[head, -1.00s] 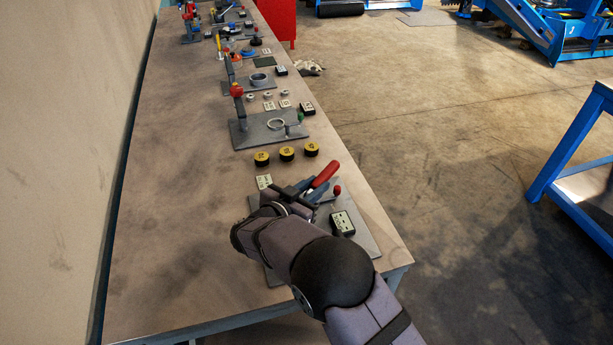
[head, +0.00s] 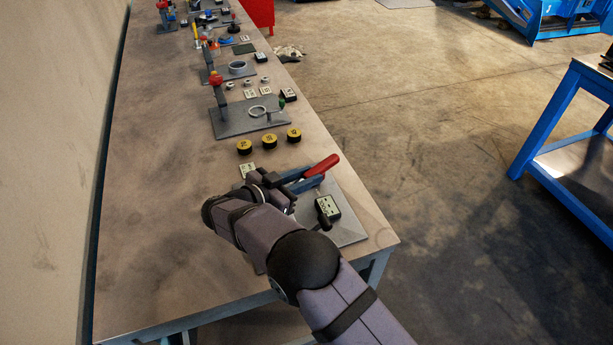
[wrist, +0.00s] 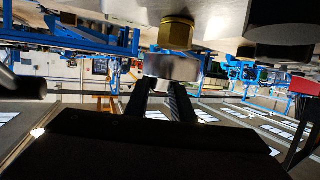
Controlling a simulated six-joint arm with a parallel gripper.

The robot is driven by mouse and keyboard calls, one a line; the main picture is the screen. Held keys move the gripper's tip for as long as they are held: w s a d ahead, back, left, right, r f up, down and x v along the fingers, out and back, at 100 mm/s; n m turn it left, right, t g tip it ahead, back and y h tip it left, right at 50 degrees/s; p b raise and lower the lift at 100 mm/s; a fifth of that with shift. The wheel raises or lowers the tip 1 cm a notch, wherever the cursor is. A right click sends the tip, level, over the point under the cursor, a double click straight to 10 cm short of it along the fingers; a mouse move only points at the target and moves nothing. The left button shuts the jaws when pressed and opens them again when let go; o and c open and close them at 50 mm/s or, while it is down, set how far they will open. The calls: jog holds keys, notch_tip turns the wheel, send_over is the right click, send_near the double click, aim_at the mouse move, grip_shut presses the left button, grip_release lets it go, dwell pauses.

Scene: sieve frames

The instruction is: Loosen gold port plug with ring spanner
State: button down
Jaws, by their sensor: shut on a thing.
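My gripper (head: 284,192) is over the grey plate (head: 345,226) at the near end of the bench. In the wrist view, its two dark fingers (wrist: 160,98) are shut on a grey metal piece (wrist: 172,67). That piece looks like the spanner's end, but its ring shape is not clear. The gold plug (wrist: 177,33) meets the grey piece in that view; I cannot tell whether the piece is around it or only against it. In the head view, my arm hides the plug. A red handle (head: 322,166) with blue bars shows just right of my gripper; what holds it is unclear.
A black labelled box (head: 327,208) stands on the plate to the right of my gripper. Several yellow-topped discs (head: 269,139) lie behind. Farther back is another plate (head: 232,124) with a red-topped post (head: 217,88). The bench's left side (head: 155,200) is clear.

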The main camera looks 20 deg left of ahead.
jog(key=shift+f+b, duration=0.45)
jog(key=shift+f, duration=0.25)
dwell(0.4)
jog(key=shift+r, duration=0.2)
jog(key=shift+r+p, duration=0.55)
jog(key=shift+p, duration=0.05)
jog(key=shift+f, duration=0.3)
dwell(2.2)
jog(key=shift+r, duration=0.3)
jog(key=shift+r+p, duration=0.15)
jog(key=shift+p, duration=0.2)
dwell(0.4)
jog(key=shift+s+f+b, duration=0.1)
jog(key=shift+f+b, duration=0.4)
jog(key=shift+f, duration=0.4)
dwell(0.8)
jog(key=shift+r, duration=0.15)
jog(key=shift+r+p, duration=0.45)
jog(key=shift+r, duration=0.05)
